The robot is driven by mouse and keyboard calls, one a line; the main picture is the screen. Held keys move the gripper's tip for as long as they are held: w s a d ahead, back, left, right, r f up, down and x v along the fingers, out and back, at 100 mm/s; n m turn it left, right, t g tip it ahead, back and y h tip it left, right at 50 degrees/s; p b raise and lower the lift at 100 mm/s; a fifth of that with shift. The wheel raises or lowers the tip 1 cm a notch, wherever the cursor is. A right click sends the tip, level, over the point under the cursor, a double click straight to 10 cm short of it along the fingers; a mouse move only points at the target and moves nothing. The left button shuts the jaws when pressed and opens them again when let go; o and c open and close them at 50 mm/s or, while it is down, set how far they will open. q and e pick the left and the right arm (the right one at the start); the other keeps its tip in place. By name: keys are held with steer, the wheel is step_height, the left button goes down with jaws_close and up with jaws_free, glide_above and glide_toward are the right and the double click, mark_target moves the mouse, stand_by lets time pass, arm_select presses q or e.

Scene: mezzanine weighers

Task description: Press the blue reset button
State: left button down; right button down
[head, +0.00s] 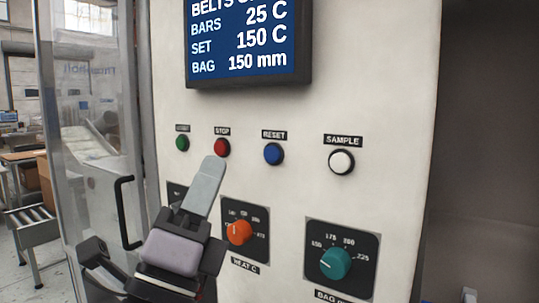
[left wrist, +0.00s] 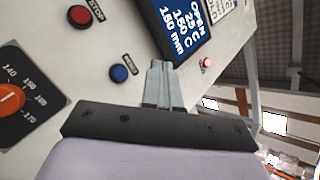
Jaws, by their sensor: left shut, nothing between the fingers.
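The blue reset button (head: 273,153) sits on the white machine panel under a RESET label, between the red stop button (head: 222,148) and the white sample button (head: 341,161). My left gripper (head: 212,165) is shut and empty. In the head view its fingertips overlap the lower edge of the red button, to the left of the blue one. In the left wrist view the blue button (left wrist: 119,73) lies just left of my shut fingertips (left wrist: 158,66), with a visible gap in the picture. My right gripper is in neither view.
A green button (head: 182,143) is at the left of the row. Below are an orange knob (head: 240,232) and a teal knob (head: 335,263). A display screen (head: 248,40) hangs above. A clear door with a black handle (head: 126,212) stands at the left.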

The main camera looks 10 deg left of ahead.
mark_target(271, 155)
arm_select(q)
steer(key=shift+w+d+b, duration=0.25)
steer(key=shift+w+d, duration=0.25)
steer(key=shift+w, duration=0.9)
steer(key=shift+w+d+b, duration=0.2)
steer(key=shift+w+d, duration=0.3)
steer(key=shift+w, duration=0.9)
steer(key=shift+w+d+b, duration=0.25)
steer(key=shift+w+d, duration=0.25)
steer(key=shift+w, duration=0.9)
steer(key=shift+w, duration=0.1)
steer(key=shift+w+d, duration=0.15)
steer(key=shift+w, duration=0.15)
steer(key=shift+w+d, duration=0.15)
steer(key=shift+w, duration=0.25)
steer(key=shift+s+a+f, duration=0.1)
steer(key=shift+s+a, duration=0.2)
steer(key=shift+s, duration=0.5)
